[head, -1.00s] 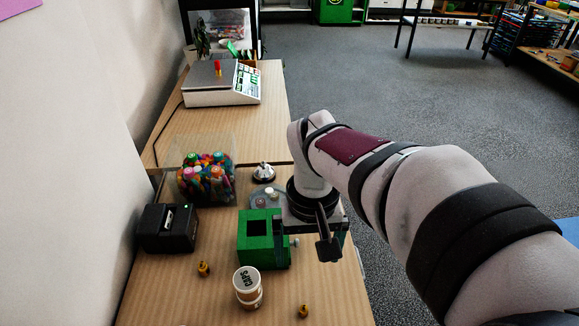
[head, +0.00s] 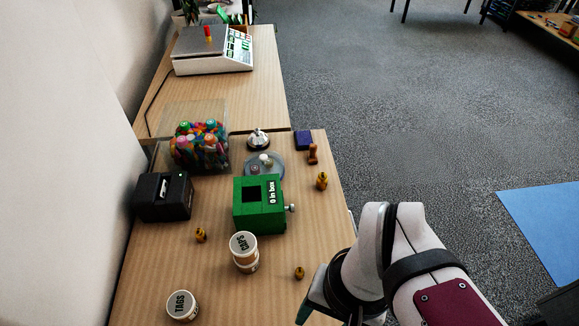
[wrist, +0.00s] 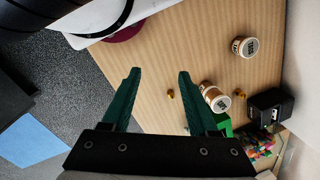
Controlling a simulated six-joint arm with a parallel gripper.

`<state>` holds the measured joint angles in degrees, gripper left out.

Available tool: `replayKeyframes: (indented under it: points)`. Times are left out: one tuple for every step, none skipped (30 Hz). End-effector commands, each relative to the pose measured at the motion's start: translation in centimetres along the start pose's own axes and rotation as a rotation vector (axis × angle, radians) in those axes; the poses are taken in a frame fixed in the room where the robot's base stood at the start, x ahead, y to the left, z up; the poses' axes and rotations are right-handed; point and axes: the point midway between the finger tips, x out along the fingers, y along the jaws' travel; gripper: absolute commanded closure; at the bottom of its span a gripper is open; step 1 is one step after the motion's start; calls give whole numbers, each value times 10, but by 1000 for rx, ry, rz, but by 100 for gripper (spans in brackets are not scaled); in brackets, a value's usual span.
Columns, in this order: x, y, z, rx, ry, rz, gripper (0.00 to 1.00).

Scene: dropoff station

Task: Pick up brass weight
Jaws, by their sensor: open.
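Three small brass weights stand on the wooden table in the head view: one right of the CAPS tub (head: 299,273), one left of that tub (head: 200,235), and one right of the green box (head: 322,181). Two show in the wrist view, one seen between my fingers (wrist: 170,94) and one beyond the CAPS tub (wrist: 239,93). My gripper (wrist: 158,74) is open and empty, its two dark green fingers spread. In the head view it is mostly hidden by my wrist, low at the table's right edge.
The CAPS tub (head: 244,251) stands between two weights, and a TAGS tub (head: 182,305) is nearer. The green box (head: 259,204), black device (head: 164,196), marker bin (head: 199,145), bell (head: 258,139) and stamp (head: 312,154) lie farther back. The table's front middle is clear.

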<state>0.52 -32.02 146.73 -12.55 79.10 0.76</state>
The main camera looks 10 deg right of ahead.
Motion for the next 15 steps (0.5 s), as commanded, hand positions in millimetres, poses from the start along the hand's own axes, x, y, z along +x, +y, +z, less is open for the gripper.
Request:
replayKeyframes:
  points:
    - [0, 0, 0, -6, -3, 4, 40]
    - [1, 0, 0, -24, -10, 16, 40]
    - [4, 0, 0, -74, -30, 50, 40]
    - [7, 1, 0, -135, -54, 91, 40]
    - [12, 1, 0, -218, -83, 147, 40]
    - [19, 2, -2, -362, -129, 244, 40]
    - [26, 1, -5, -492, -165, 330, 40]
    - [33, -1, -8, -633, -200, 423, 40]
    - [43, -5, -13, -829, -244, 553, 40]
    - [52, -10, -17, -979, -273, 653, 40]
    - [61, -17, -20, -1132, -299, 756, 40]
    - [75, -29, -24, -1333, -330, 898, 40]
    - [86, -38, -25, -1481, -348, 1004, 40]
    - [97, -49, -25, -1621, -363, 1109, 40]
    - [112, -62, -23, -1791, -377, 1243, 40]
